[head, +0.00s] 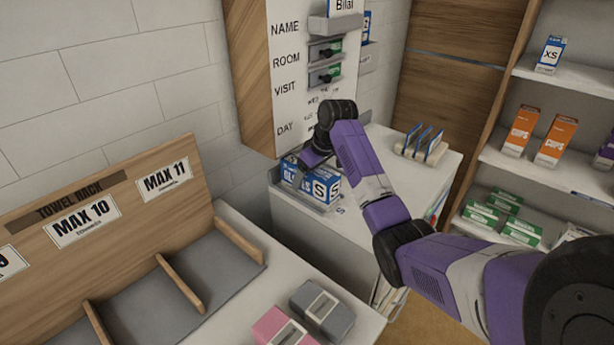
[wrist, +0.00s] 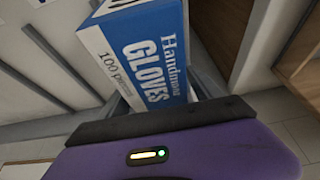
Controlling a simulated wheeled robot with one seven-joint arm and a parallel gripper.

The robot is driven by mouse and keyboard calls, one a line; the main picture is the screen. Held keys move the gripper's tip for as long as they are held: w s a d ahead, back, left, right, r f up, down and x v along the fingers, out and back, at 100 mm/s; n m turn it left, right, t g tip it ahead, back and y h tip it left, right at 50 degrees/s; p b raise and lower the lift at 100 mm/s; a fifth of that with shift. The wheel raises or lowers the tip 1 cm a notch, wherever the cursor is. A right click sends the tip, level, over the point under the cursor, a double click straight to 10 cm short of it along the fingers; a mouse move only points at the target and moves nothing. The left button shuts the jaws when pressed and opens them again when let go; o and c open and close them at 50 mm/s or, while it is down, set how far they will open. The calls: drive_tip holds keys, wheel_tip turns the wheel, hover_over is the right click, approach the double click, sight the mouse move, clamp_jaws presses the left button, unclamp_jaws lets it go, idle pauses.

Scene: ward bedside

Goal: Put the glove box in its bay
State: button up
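The glove box (head: 297,176) is blue and white, marked "S". It stands at the left end of the white cabinet top, below the name board, within a low grey holder (head: 318,204) that looks like a bay. A matching "S" label shows at its front. My gripper (head: 312,158) reaches down to the box from above and behind. In the wrist view the glove box (wrist: 157,55) fills the space ahead of my gripper (wrist: 160,98). A grey finger lies close on each side of it, and it looks gripped. The box's underside and its contact with the holder are hidden.
A rack with blue cards (head: 425,147) stands farther right on the cabinet (head: 395,185). Shelves (head: 560,75) with boxes are at the right. The towel rack (head: 100,240) is at the left, with pink and grey items (head: 322,308) on its counter. The name board (head: 300,90) rises close behind my gripper.

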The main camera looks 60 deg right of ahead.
drive_tip(key=v, duration=1.1)
drive_tip(key=shift+s+r, duration=0.15)
drive_tip(key=shift+r, duration=0.15)
drive_tip(key=shift+s+a+r, duration=0.1)
drive_tip(key=shift+s+r, duration=0.05)
drive_tip(key=shift+r, duration=0.15)
